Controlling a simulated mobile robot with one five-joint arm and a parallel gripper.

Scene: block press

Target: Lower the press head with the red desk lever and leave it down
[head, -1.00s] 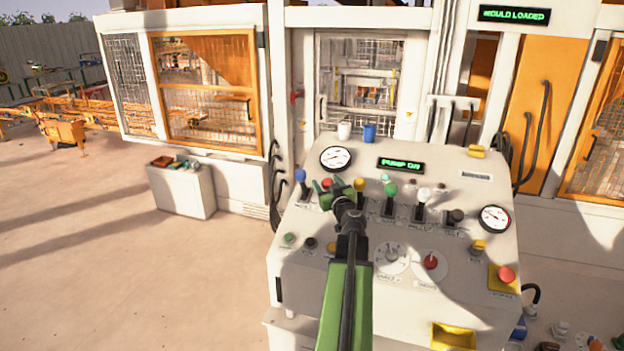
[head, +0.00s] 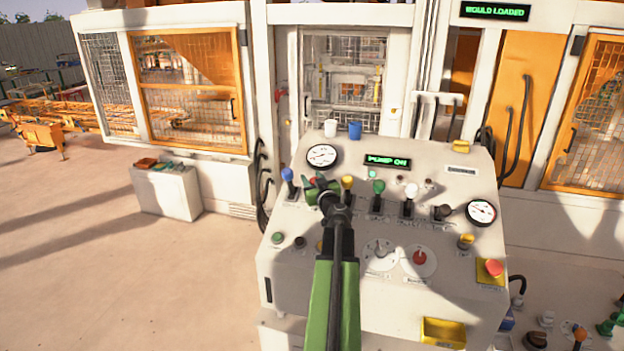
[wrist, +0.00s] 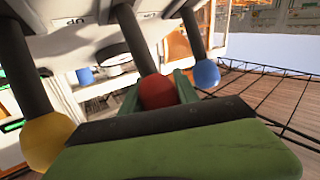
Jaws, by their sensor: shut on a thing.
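The red lever's round knob (wrist: 158,92) sits between my gripper's fingers in the wrist view, with its dark shaft running up to the pale desk. My gripper (head: 321,188) is shut on this knob; in the head view the gripper and arm hide most of the lever. The blue lever (head: 288,176) stands just left of it and the yellow lever (head: 347,183) just right. The press (head: 345,78) shows small behind the mesh window at the back; its head height is hard to tell.
The control desk (head: 290,220) carries more levers, gauges, dials and a red button (head: 495,268). A white cup (head: 330,127) and a blue cup (head: 355,130) stand on its top edge. Open floor (head: 90,270) lies to the left.

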